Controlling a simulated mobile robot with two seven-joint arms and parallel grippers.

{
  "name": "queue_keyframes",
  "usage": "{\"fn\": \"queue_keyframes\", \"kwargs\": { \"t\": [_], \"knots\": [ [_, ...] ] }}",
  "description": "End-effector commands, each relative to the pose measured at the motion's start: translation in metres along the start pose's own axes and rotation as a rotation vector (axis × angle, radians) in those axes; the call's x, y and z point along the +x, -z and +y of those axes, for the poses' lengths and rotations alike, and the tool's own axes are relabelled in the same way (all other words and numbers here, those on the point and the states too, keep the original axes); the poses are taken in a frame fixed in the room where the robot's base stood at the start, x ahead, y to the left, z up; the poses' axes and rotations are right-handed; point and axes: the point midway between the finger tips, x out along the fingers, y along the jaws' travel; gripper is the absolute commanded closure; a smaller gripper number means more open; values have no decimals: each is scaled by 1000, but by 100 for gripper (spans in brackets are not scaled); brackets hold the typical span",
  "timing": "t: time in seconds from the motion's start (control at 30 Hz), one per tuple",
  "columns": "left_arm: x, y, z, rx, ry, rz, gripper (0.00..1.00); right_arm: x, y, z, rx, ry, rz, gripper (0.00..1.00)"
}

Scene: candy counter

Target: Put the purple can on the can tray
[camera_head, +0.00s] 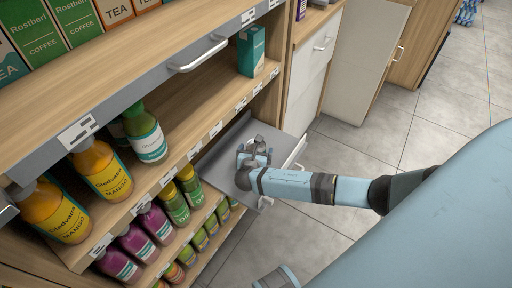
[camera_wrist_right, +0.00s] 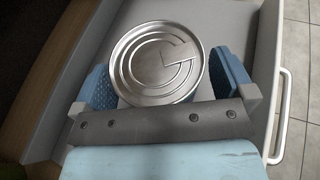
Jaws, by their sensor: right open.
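A can (camera_wrist_right: 157,60) with a ringed silver lid stands upright in the right wrist view. Its side is mostly hidden, so I cannot confirm that it is purple. My right gripper (camera_wrist_right: 172,78) is open, with one blue pad on each side of the can. Both pads look close to it, but I cannot tell whether they touch. In the head view, the right gripper (camera_head: 254,148) is low over an open grey drawer or tray (camera_head: 218,152), and the can is not clearly visible. I cannot tell whether this is the can tray.
Shelves on the left hold orange bottles (camera_head: 102,170), a green bottle (camera_head: 145,132), purple bottles (camera_head: 137,242) and a teal carton (camera_head: 251,51). The drawer's white wall and handle (camera_wrist_right: 282,115) are right of the can. Open tiled floor (camera_head: 350,145) lies to the right.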

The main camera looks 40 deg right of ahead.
Motion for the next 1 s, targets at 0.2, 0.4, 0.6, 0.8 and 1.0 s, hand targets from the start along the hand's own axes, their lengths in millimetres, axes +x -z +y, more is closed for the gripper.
{"fn": "queue_keyframes", "kwargs": {
  "t": [0.2,0.4,0.6,0.8,1.0],
  "knots": [
    [0,1,0,1,1,1,57,0,0,0,0,0,0,46],
    [1,-3,-2,1,3,-6,57,0,-1,0,1,0,-1,67],
    [0,-2,-2,3,5,-13,57,-4,-11,0,2,0,-2,67],
    [-5,5,-4,11,13,-23,57,-17,-48,0,2,-2,-3,67],
    [-5,0,-6,17,22,-46,57,-30,-81,0,1,-1,-3,67]
  ]
}}
